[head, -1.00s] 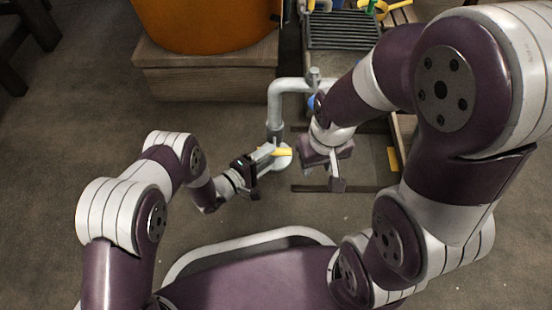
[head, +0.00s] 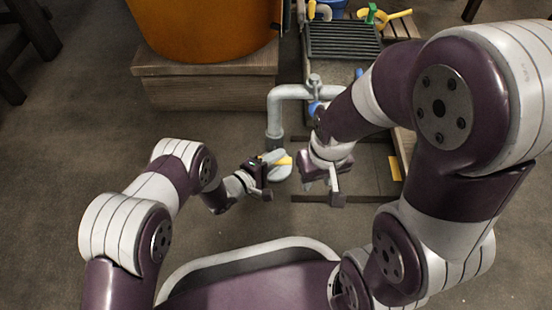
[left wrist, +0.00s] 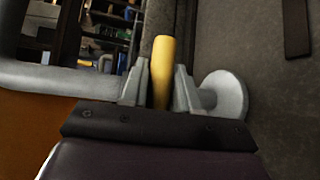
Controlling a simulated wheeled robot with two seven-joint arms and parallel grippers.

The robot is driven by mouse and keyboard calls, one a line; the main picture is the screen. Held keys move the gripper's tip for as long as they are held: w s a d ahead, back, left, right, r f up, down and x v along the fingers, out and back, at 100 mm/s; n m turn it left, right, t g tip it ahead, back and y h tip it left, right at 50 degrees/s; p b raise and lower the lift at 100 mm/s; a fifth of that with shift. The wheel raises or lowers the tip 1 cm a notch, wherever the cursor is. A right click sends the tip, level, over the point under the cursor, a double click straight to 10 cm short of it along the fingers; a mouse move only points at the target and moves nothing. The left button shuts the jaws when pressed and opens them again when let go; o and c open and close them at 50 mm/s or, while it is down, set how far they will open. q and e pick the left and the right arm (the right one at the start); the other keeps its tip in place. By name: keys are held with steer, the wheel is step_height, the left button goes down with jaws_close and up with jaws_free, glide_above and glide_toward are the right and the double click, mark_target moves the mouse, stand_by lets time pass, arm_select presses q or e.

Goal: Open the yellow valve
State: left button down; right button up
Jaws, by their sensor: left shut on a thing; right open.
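The yellow valve handle (head: 284,160) is a short bar by the foot of the grey pipe (head: 273,120) in the head view. My left gripper (head: 272,165) reaches it from the left. In the left wrist view the yellow handle (left wrist: 162,68) stands upright between the two fingers of my left gripper (left wrist: 158,90), which are shut on it. A round grey flange (left wrist: 225,96) lies just right of the fingers there. My right gripper (head: 322,190) is open and empty, to the right of the pipe foot. Its fingers point down.
A big orange vessel (head: 200,30) stands on a wooden block (head: 205,88) at the back left. A dark grate (head: 343,40) is behind the pipe. Another yellow handle (head: 395,14) and a green one (head: 372,14) show at the top right.

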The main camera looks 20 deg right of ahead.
arm_select(q)
steer(key=m+y+p, duration=0.3)
steer(key=y+p, duration=0.2)
steer(key=p, duration=0.3)
steer(key=shift+r+p, duration=0.1)
steer(key=shift+p, duration=0.2)
steer(key=shift+m+y+p, duration=0.6)
steer(key=shift+y, duration=0.3)
steer(key=shift+a+f+m+y+p, duration=0.1)
steer(key=shift+f+m+y+p, duration=0.1)
steer(key=shift+m+y+p, duration=0.35)
steer(key=shift+f+m+y, duration=0.15)
steer(key=shift+m+y, duration=0.3)
steer(key=shift+y, duration=0.7)
steer(key=shift+m+t+y, duration=0.4)
steer(key=shift+y, duration=0.5)
steer(key=shift+a+m+t+y, duration=0.15)
steer(key=shift+m+t+y, duration=0.2)
steer(key=shift+y, duration=0.35)
